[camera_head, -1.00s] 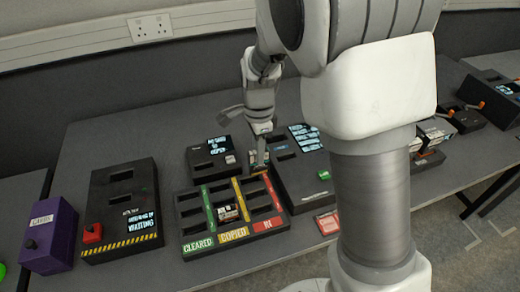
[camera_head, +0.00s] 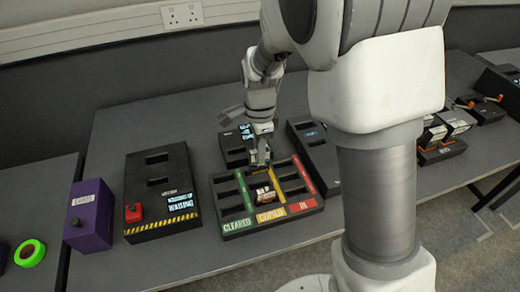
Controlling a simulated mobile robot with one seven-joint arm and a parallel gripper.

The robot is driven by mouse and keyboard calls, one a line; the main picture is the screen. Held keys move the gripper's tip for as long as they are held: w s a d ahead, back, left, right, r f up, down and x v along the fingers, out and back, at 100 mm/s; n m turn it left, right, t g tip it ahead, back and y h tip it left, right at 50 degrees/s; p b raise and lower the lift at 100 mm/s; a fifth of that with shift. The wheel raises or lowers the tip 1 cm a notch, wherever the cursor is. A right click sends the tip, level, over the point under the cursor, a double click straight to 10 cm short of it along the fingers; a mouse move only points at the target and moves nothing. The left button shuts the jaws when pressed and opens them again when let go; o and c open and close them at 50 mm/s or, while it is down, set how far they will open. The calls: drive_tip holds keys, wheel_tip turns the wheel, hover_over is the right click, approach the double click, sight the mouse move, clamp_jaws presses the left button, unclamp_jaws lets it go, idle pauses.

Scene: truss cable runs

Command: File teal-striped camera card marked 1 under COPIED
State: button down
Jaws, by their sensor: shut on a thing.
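The black sorting tray (camera_head: 231,234) has columns marked CLEARED in green, COPIED (camera_head: 271,216) in yellow and IN in red. My gripper (camera_head: 261,160) points down over the back of the tray, near the rear of the COPIED column. It is shut on a small dark card (camera_head: 261,167) with a bit of orange showing. The card's stripe and number are too small to read, and I cannot tell whether it touches a slot. Another card (camera_head: 265,193), pale and dark, sits in the tray's middle, in the COPIED column.
A black box with a red button (camera_head: 133,212) and a WAITING screen stands left of the tray. A purple box (camera_head: 90,215) and a green ring (camera_head: 30,253) are farther left. Black devices (camera_head: 232,146) stand close behind the tray. More devices (camera_head: 440,152) are at the right.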

sight(259, 171)
drive_tip(key=shift+f+b, duration=2.15)
drive_tip(key=shift+f, duration=0.25)
drive_tip(key=shift+f+b, duration=0.3)
drive_tip(key=shift+f, duration=0.45)
drive_tip(key=shift+f, duration=1.65)
idle(0.7)
drive_tip(key=shift+c, duration=2.1)
unclamp_jaws()
drive_tip(key=shift+r+p, duration=3)
drive_tip(key=shift+r, duration=0.75)
